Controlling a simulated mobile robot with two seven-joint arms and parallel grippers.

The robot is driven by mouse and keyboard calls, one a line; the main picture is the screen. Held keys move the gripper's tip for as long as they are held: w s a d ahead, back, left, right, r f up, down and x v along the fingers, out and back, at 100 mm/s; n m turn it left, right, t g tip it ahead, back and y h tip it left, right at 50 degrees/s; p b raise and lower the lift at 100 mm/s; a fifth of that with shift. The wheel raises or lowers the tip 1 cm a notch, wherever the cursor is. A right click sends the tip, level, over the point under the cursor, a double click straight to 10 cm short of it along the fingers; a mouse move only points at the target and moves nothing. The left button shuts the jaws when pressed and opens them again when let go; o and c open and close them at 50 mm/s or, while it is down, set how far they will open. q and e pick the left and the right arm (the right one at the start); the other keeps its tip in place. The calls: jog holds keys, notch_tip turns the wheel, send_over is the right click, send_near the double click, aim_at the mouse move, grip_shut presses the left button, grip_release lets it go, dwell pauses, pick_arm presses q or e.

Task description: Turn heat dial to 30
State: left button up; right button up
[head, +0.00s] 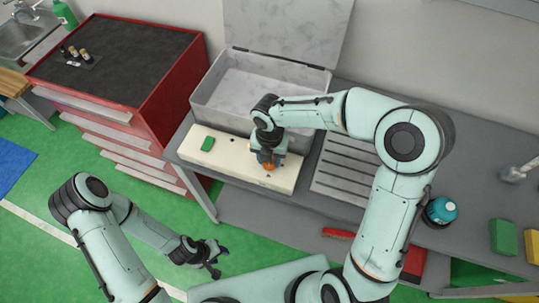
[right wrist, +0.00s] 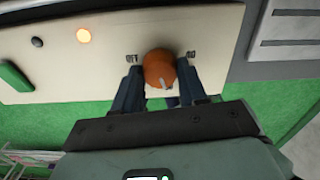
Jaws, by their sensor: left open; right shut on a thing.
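The heat dial is an orange round knob (right wrist: 160,68) on a cream panel (right wrist: 110,85); a bit of it shows in the head view (head: 269,167). A small light pointer mark on the knob faces my gripper's side. A label reading OFF stands left of it, and a second label right of it is too blurred to read surely. My right gripper (right wrist: 158,92) is shut on the knob, one finger on each side; in the head view its wrist points down over the panel. My left gripper (head: 212,262) is open and empty over the green floor.
An open grey box (head: 215,100) stands behind the panel. A slotted plate (head: 345,170) lies to the right. A red cabinet (head: 150,100) stands left.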

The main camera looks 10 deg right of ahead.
dwell(0.5)
jog(key=o, duration=1.1)
jog(key=shift+c, duration=0.2)
notch_tip(320, 180, up, 14)
jog(key=shift+f, duration=0.25)
